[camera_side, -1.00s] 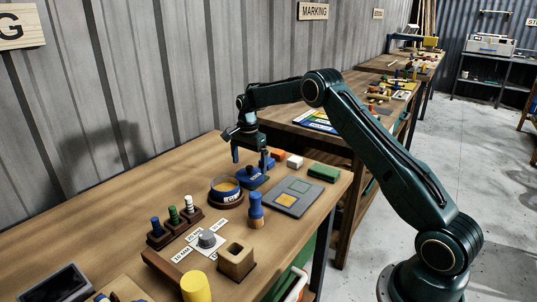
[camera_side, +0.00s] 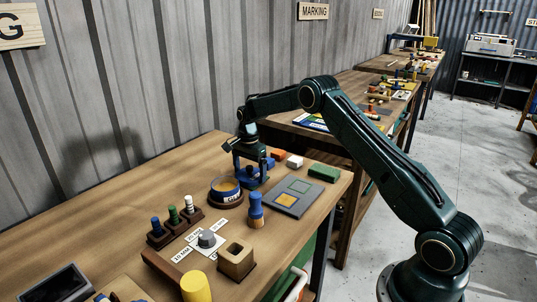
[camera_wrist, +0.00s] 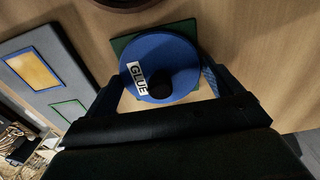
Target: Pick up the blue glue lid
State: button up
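The blue glue lid (camera_wrist: 176,58) is a round blue disc with a white GLUE label and a dark knob. In the wrist view it lies over a dark green square pad. In the side view the lid (camera_side: 250,181) is partly hidden behind my gripper (camera_side: 252,170). My gripper (camera_wrist: 160,98) is low over the lid and points down. Its fingers are apart, one on each side of the lid. I cannot tell whether they touch it.
A blue peg (camera_side: 256,210) stands in front of the lid. A grey board (camera_side: 297,198) with coloured squares lies to the right. An orange block (camera_side: 278,154), a white block (camera_side: 295,161) and a green block (camera_side: 323,173) lie behind. The wooden bench is clear at the back left.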

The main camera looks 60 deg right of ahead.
aim_at(249, 167)
jog(key=shift+c, duration=0.5)
jog(key=shift+r, duration=0.15)
notch_tip(249, 167, up, 20)
dwell(0.4)
dwell(0.6)
jog(key=a+f, duration=0.8)
jog(key=a, duration=0.4)
jog(key=shift+s+a+f, duration=0.15)
jog(key=shift+a, duration=0.1)
jog(key=shift+f, duration=0.2)
